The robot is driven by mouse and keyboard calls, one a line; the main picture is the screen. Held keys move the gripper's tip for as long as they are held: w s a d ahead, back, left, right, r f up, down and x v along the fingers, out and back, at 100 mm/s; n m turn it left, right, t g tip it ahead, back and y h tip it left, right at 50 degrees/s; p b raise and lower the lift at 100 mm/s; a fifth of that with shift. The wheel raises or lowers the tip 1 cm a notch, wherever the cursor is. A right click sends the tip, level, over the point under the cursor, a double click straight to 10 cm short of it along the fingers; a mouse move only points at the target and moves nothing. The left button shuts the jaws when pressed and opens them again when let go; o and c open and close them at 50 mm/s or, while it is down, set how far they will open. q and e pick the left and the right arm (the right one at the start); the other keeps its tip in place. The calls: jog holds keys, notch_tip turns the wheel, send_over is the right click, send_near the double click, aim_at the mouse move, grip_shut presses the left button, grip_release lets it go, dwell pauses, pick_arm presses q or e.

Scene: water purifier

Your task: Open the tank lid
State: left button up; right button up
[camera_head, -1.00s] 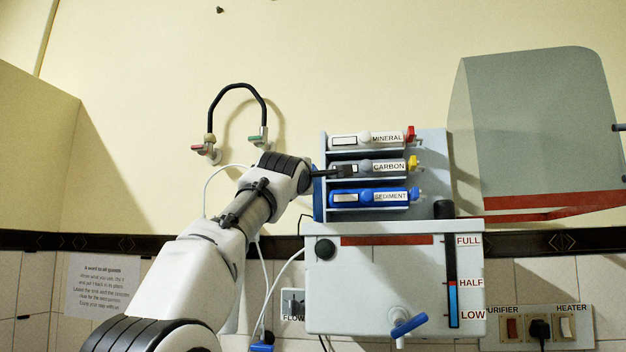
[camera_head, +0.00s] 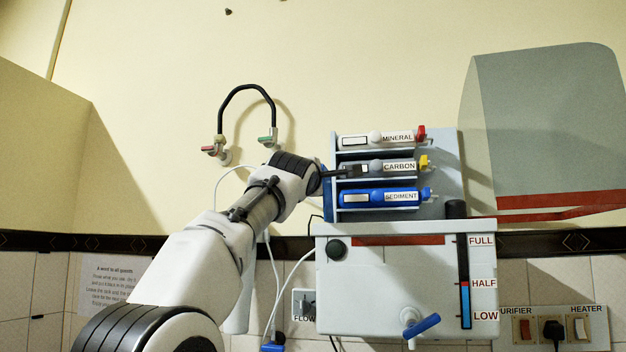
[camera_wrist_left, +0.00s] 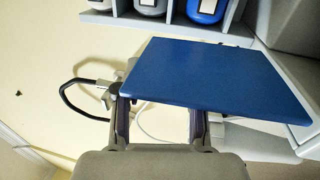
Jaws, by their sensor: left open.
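The white tank (camera_head: 385,285) has a red strip and a level gauge (camera_head: 464,285) on its front. Its lid along the top (camera_head: 410,226) is seen nearly edge-on; I cannot tell if it is shut. My left gripper (camera_head: 347,173) is open, overlapping the left end of the carbon cartridge, above the tank's left side. Contact cannot be told. In the left wrist view the open fingers (camera_wrist_left: 160,112) reach to a flat blue panel (camera_wrist_left: 215,80). The panel hides what lies behind it, and I cannot tell which part it is. My right gripper is not in view.
The filter rack holds mineral (camera_head: 380,138), carbon (camera_head: 400,166) and sediment (camera_head: 380,197) cartridges. A grey see-through cover (camera_head: 545,125) juts out at the right. A blue-handled tap (camera_head: 420,325) is on the tank front. A black hose (camera_head: 245,88) arches at the left.

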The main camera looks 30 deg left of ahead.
pick_arm(q)
jog(key=v, duration=0.7)
jog(key=shift+s, duration=0.15)
jog(key=shift+f, duration=0.1)
